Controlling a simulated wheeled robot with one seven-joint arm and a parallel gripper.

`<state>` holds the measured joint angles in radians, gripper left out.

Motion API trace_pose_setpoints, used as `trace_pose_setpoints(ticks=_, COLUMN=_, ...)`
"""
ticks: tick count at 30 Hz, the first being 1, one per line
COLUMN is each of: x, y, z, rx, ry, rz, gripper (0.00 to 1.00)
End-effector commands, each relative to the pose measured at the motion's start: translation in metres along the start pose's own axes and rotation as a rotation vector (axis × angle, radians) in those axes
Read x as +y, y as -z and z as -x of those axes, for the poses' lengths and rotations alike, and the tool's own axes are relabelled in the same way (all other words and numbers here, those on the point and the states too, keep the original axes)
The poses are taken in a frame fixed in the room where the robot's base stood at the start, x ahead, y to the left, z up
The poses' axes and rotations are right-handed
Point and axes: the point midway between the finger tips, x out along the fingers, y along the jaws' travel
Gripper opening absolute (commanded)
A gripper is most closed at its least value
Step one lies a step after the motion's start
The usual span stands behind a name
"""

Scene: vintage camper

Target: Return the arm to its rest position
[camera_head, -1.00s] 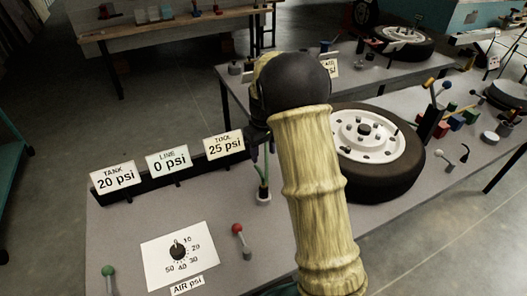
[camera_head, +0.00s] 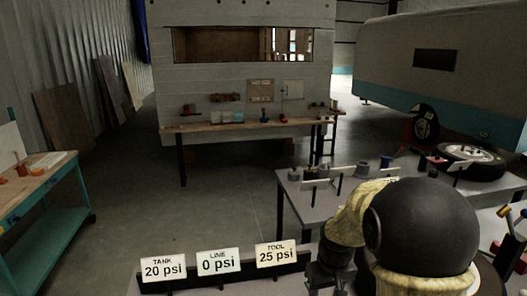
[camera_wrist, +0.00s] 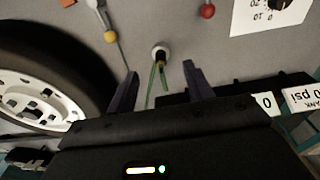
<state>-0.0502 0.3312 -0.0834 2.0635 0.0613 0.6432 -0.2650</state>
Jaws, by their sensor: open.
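My arm rises at the lower right of the head view, with a dark round joint and pale, bark-like links. My gripper shows in the wrist view (camera_wrist: 160,82), with its two dark fingers apart and nothing between them. The fingertips are hidden behind my arm in the head view.
Gauge signs read TANK 20 psi (camera_head: 163,269), LINE 0 psi (camera_head: 219,262) and TOOL 25 psi (camera_head: 276,254). A wheel (camera_wrist: 40,85) lies left in the wrist view, near red (camera_wrist: 207,11) and yellow (camera_wrist: 111,37) knobs. A teal cart (camera_head: 70,212) stands left; open floor (camera_head: 190,220) lies between.

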Motion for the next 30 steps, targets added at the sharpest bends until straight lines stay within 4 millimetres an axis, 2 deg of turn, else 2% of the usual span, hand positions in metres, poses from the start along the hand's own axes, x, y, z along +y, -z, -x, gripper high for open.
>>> trace_pose_setpoints(ticks=1, x=-0.004, y=-0.016, z=0.004, rx=0.014, ry=-0.002, rz=-0.023, gripper=0.52)
trace_pose_setpoints(ticks=9, x=-0.023, y=-0.096, z=0.015, rx=0.091, ry=-0.014, rz=-0.141, gripper=0.52)
trace_pose_setpoints(ticks=13, x=-0.029, y=-0.122, z=0.015, rx=0.117, ry=-0.018, rz=-0.177, gripper=0.52)
trace_pose_setpoints(ticks=17, x=-0.032, y=-0.132, z=0.015, rx=0.126, ry=-0.019, rz=-0.191, gripper=0.52)
trace_pose_setpoints(ticks=30, x=-0.031, y=-0.131, z=0.015, rx=0.125, ry=-0.019, rz=-0.19, gripper=0.52)
